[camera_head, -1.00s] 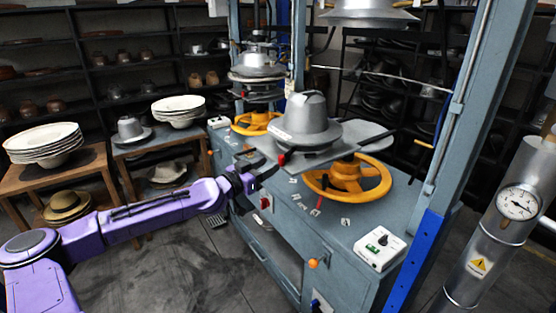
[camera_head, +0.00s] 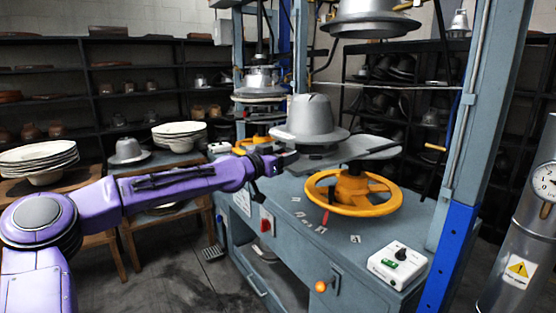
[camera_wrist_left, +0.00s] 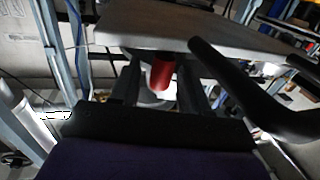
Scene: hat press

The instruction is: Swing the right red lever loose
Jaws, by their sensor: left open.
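My left gripper (camera_head: 272,163) reaches in from the left to the near left edge of the plate (camera_head: 365,150) that carries the grey hat mould (camera_head: 311,120). In the left wrist view its two dark fingers stand apart, with a red lever grip (camera_wrist_left: 161,73) between them, just under the plate edge (camera_wrist_left: 200,27). The jaws are open, and I cannot tell whether a finger touches the red grip. In the head view that grip is hidden behind the gripper. Another red-tipped rod (camera_head: 326,217) stands below the yellow handwheel (camera_head: 352,196). My right gripper is out of view.
A curved black bar (camera_wrist_left: 235,85) passes close to the right finger in the wrist view. A white control box (camera_head: 398,264) sits on the blue-grey bench. The press's upper mould (camera_head: 375,20) hangs above. Tables with stacked pale hats (camera_head: 38,160) stand at the left.

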